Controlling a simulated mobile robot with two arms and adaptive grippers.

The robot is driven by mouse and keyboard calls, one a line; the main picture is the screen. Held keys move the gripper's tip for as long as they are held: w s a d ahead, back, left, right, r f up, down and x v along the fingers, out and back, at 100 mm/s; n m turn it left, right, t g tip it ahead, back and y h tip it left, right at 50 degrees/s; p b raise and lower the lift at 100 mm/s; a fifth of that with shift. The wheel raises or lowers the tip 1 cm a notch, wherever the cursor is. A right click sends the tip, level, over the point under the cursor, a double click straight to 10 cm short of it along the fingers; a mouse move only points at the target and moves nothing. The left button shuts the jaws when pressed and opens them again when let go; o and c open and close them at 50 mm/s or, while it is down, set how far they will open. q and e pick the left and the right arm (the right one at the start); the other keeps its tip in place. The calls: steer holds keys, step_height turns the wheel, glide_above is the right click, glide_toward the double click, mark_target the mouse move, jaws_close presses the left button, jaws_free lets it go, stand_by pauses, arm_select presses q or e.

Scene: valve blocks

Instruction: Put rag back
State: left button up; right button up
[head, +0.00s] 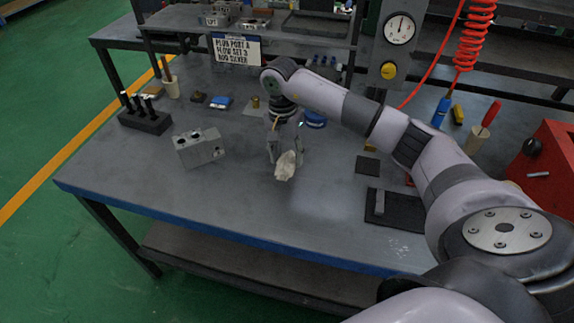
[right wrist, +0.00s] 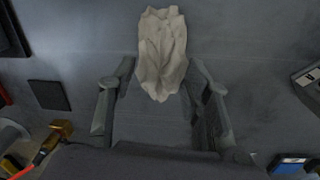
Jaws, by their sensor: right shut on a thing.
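The crumpled off-white rag (head: 286,167) hangs from my right gripper (head: 284,154) over the middle of the workbench (head: 240,200). In the right wrist view, the rag (right wrist: 163,45) sticks out beyond the fingertips, and my right gripper (right wrist: 160,80) is shut on it. In the head view the fingers point down, with the rag low near the bench top. I cannot tell whether its lower end touches the bench. My left gripper is not in view.
A grey valve block (head: 200,149) stands left of the rag. A black holder with pegs (head: 145,121) is farther left. A black mat (head: 402,213) carries a small grey piece. A red box (head: 553,160) stands at the right. The bench's front middle is clear.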

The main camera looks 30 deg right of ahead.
mark_target(287, 166)
step_height(287, 166, down, 5)
steer(key=shift+r, duration=0.2)
steer(key=shift+f, duration=0.3)
steer(key=o, duration=1)
steer(key=shift+o, duration=0.2)
steer(key=shift+r, duration=0.35)
steer(key=r, duration=0.4)
steer(key=r+b, duration=0.1)
steer(key=r, duration=0.2)
steer(key=w+r, duration=0.1)
steer(key=r, duration=0.3)
steer(key=shift+a+r+b, duration=0.2)
steer(key=shift+r+b, duration=0.1)
